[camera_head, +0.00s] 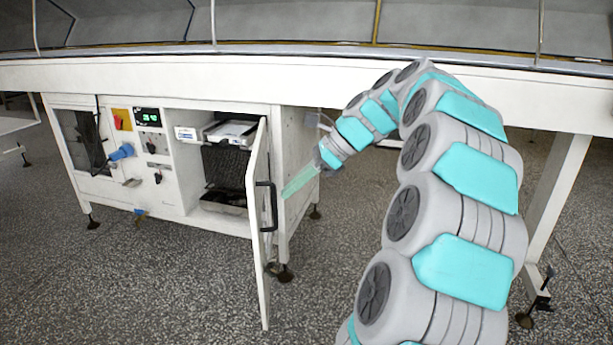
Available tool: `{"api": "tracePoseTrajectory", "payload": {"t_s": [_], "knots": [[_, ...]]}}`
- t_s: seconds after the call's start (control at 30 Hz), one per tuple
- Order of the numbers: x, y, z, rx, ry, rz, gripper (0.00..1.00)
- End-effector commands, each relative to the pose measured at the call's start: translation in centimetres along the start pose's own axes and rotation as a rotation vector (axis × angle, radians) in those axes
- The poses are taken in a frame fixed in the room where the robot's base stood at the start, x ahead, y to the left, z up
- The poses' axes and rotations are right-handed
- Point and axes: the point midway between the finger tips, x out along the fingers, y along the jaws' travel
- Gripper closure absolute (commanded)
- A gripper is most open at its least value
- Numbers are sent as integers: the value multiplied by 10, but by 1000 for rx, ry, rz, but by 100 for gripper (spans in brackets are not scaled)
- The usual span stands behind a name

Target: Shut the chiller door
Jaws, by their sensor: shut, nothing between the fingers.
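The chiller door (256,215) is a white panel that stands open, swung out toward me from the right side of the cabinet opening. A black bar handle (266,206) is on its right-hand face. My gripper (286,194) is shut and empty, its pale green fingers pointing left and down, close to the right of the door handle. I cannot tell whether the fingertips touch the door or the handle. Behind the door, the open compartment (221,158) of the white chiller cabinet (184,165) shows dark finned parts and a white tray. The door hides part of the opening.
The cabinet's control panel (149,145) has a green display, switches and a blue plug (121,152). A long white beam (300,78) runs above the cabinet. A white leg (563,190) stands at the right. The speckled floor (150,290) in front is clear.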

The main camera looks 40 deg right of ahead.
Motion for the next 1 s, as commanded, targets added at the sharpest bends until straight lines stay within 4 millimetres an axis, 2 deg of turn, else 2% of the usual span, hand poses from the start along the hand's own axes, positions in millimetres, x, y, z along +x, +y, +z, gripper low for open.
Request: {"api": "tracePoseTrajectory", "payload": {"t_s": [0.1,0.3,1.0], "knots": [[23,1,3,-1,1,4,100],[39,1,21,-2,0,3,100],[47,2,33,4,0,-4,100]]}}
